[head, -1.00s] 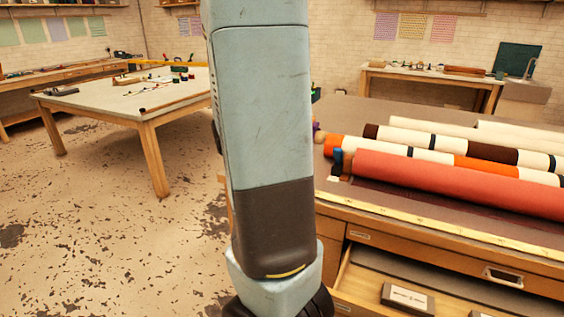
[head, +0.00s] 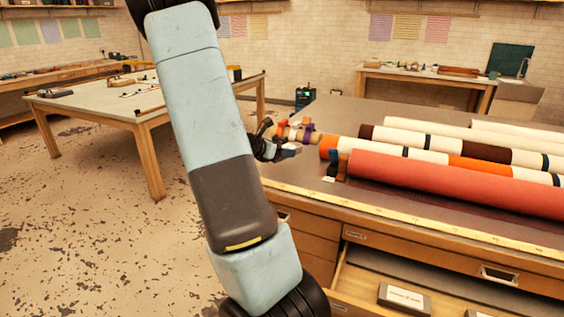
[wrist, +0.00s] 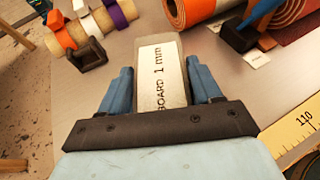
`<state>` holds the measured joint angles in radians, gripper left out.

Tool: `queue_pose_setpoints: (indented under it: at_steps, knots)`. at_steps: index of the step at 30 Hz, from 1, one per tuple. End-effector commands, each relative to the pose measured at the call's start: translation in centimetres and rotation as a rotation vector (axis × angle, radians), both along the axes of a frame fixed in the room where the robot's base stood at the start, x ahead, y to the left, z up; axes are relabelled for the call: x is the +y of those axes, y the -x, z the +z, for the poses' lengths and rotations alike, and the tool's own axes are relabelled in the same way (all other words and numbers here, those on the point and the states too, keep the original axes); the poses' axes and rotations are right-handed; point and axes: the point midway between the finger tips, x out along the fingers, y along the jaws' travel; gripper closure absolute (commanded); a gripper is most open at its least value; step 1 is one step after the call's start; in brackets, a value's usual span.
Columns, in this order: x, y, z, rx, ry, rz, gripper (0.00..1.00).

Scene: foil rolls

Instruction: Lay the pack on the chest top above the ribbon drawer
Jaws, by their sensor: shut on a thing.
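My gripper (wrist: 160,88) is shut on a grey pack (wrist: 161,70) with a pale label reading "BOARD 1 mm"; one blue finger is on each side of it. The wrist view looks down over the chest top (wrist: 128,70), with the pack above it; I cannot tell whether they touch. In the head view my gripper (head: 285,152) is at the left end of the chest top (head: 300,178), small and partly behind my arm. The pack cannot be made out there. The drawer labels are too small to read, so I cannot tell the ribbon drawer.
Several rolls, including a red one (head: 450,183), lie across the chest top. A blue-and-black holder (head: 337,165) stands at their left end. Ribbon rolls on a bar (head: 295,133) are behind my gripper. A yellow ruler (head: 420,213) edges the front. An open drawer (head: 355,285) below holds boxes (head: 404,298).

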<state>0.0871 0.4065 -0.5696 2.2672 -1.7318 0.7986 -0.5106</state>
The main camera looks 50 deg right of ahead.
Motion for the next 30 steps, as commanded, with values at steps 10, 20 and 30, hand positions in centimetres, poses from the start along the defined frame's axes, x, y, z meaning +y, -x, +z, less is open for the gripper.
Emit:
queue_pose_setpoints:
  at_steps: [10,20,30]
  knots:
    - [-1.2,-1.1,-2.0,-0.001,0.0,-0.001,0.72]
    - [-1.4,-1.3,-5.2,0.001,0.0,-0.001,0.72]
    - [-1.4,-1.4,-5.5,-0.001,-0.001,0.0,0.72]
